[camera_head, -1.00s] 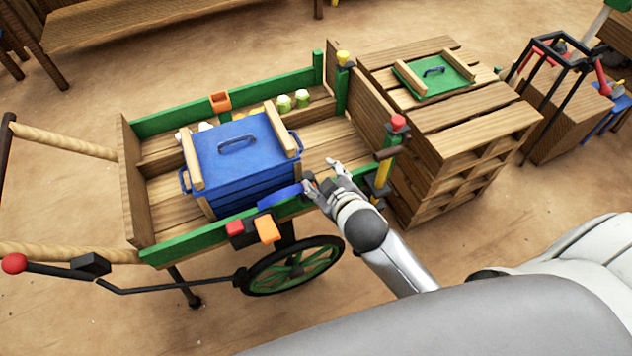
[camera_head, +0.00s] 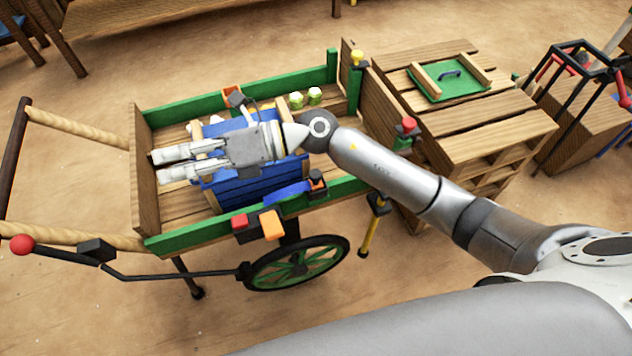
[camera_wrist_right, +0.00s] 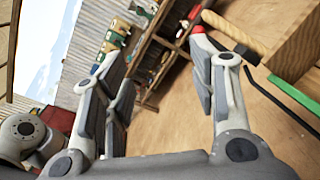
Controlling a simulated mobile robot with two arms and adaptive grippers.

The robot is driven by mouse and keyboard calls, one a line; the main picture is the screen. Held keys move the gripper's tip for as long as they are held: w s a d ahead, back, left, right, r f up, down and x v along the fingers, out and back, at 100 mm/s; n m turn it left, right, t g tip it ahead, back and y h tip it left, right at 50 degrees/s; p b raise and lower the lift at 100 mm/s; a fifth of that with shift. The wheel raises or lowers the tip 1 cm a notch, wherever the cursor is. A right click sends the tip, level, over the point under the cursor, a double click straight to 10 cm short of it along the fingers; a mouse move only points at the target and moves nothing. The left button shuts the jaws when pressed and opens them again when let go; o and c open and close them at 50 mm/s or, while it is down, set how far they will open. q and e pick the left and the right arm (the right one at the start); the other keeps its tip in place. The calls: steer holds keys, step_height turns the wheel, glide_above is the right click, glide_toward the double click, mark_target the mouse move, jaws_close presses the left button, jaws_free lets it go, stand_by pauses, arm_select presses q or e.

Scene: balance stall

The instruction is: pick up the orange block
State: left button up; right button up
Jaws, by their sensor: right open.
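My left gripper is out of view.
The wooden cart (camera_head: 142,165) has green sides (camera_head: 185,240) and a wheel (camera_head: 297,262) below the orange block. An orange holder (camera_head: 232,91) is on the far side. A wooden crate stack (camera_head: 480,140) with a green lid (camera_head: 450,77) stands right.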

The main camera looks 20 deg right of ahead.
steer(key=d+f+n+g+h, duration=0.25)
steer(key=f+n+h, duration=0.2)
steer(key=f, duration=0.25)
steer(key=n+t+h, duration=0.1)
steer(key=n+h, duration=0.1)
steer(key=h, duration=1.1)
glide_above(315, 173)
step_height(315, 173, down, 6)
steer(key=f, duration=0.4)
steer(key=shift+w+d+f, duration=0.1)
steer(key=shift+d+f, duration=0.1)
steer(key=shift+d, duration=0.15)
steer(key=shift+a+f+p, duration=0.15)
steer(key=shift+f+p, duration=0.15)
steer(key=shift+f, duration=1.15)
steer(key=shift+a+f+p, duration=0.15)
steer(key=shift+f+p, duration=0.15)
steer(key=shift+f, duration=1.15)
jaws_close()
